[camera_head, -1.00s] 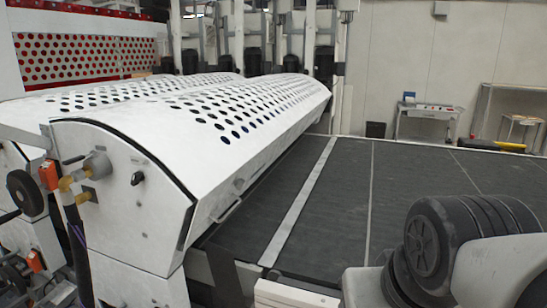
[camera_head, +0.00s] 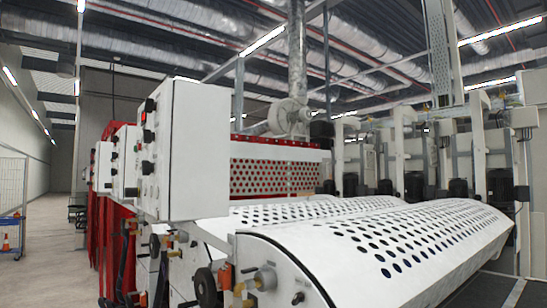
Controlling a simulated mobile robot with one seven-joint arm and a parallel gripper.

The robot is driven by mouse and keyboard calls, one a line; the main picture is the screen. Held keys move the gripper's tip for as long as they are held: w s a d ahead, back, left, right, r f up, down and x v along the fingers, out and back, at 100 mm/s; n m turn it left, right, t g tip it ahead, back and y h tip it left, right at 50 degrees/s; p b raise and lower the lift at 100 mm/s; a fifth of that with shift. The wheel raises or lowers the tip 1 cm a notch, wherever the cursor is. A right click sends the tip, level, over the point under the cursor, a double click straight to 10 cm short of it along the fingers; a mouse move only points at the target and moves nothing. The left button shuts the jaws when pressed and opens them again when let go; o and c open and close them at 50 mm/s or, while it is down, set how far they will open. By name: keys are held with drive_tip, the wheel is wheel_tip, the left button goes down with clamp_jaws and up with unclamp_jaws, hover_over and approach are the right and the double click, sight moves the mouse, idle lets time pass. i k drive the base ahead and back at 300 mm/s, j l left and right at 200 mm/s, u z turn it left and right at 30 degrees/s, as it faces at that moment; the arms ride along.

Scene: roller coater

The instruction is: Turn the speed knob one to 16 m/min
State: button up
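A white control box (camera_head: 198,150) stands at the left middle of the head view. Its narrow left face carries a red lit button (camera_head: 144,117) and several black knobs (camera_head: 148,137), seen at a steep angle. More white control boxes (camera_head: 124,160) with small dark controls stand behind it to the left. I cannot tell which knob is speed knob one, and no scale or speed reading is legible. My gripper is not in view.
White perforated covers (camera_head: 390,235) fill the lower right. A black handwheel (camera_head: 206,287) and an orange switch (camera_head: 225,276) sit below the near box.

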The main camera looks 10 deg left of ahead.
sight(129, 191)
drive_tip(key=u, duration=1.35)
drive_tip(key=k+j, duration=0.1)
drive_tip(key=j, duration=0.3)
drive_tip(key=k+j+z, duration=0.1)
drive_tip(key=j, duration=0.3)
drive_tip(key=k+j, duration=0.1)
drive_tip(key=j, duration=0.25)
drive_tip(key=k+j, duration=0.1)
drive_tip(key=j, duration=0.3)
drive_tip(key=i+j+z, duration=0.15)
drive_tip(key=j, duration=0.4)
drive_tip(key=j+z, duration=0.15)
drive_tip(key=j, duration=0.45)
drive_tip(key=i+j+z, duration=0.1)
drive_tip(key=j, duration=0.25)
drive_tip(key=i+j, duration=0.25)
drive_tip(key=i+j+z, duration=0.15)
drive_tip(key=j, duration=0.35)
drive_tip(key=i+j+z, duration=0.15)
drive_tip(key=i+j, duration=0.25)
drive_tip(key=i+j+z, duration=0.1)
drive_tip(key=i+j, duration=0.25)
drive_tip(key=j, duration=0.3)
